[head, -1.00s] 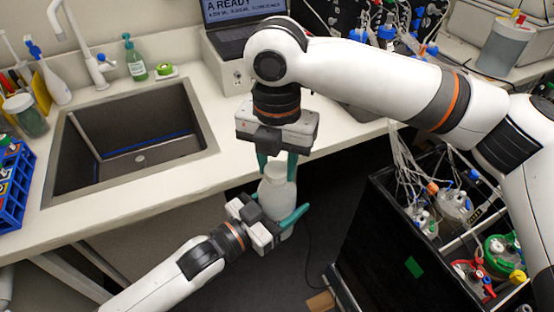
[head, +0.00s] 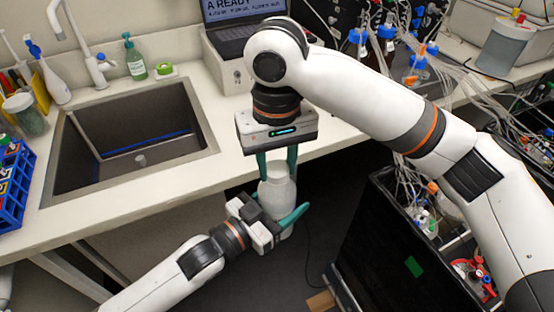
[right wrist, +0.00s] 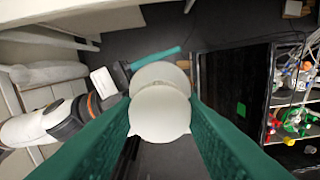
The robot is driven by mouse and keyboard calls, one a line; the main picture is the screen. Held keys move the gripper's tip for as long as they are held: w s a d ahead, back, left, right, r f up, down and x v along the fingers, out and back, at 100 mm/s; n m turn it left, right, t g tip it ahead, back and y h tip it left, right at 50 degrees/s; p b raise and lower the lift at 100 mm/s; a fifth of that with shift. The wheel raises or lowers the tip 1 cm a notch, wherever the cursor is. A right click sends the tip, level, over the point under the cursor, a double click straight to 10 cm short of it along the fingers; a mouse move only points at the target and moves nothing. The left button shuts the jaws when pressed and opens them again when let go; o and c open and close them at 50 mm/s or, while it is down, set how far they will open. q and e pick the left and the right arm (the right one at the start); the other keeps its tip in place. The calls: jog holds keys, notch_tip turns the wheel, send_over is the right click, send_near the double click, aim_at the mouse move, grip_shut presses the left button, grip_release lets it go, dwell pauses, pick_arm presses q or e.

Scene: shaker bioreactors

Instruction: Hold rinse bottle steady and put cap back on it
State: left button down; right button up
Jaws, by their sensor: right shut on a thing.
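The white rinse bottle (head: 277,195) is held upright in the air in front of the counter. My left gripper (head: 280,215) is around its body from the left, one green finger showing on the right side. My right gripper (head: 277,165) points down from above, its two green fingers shut on the white cap (head: 279,168) at the bottle's top. In the right wrist view the cap (right wrist: 160,113) sits between the fingers, with the bottle (right wrist: 160,74) partly hidden behind it. I cannot tell whether the cap touches the neck or is seated.
A counter with a sink (head: 130,150) lies behind and left. A black bench (head: 385,240) with bioreactor vessels and tubing stands at the right. A laptop (head: 248,30) is at the back. Dark open floor lies below the bottle.

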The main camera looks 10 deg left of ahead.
jog(key=m, duration=0.4)
jog(key=shift+m, duration=0.4)
jog(key=o, duration=1.1)
jog(key=shift+o, duration=0.2)
jog(key=shift+r, duration=0.15)
notch_tip(320, 180, up, 12)
jog(key=shift+w+f, duration=0.1)
jog(key=shift+f, duration=0.1)
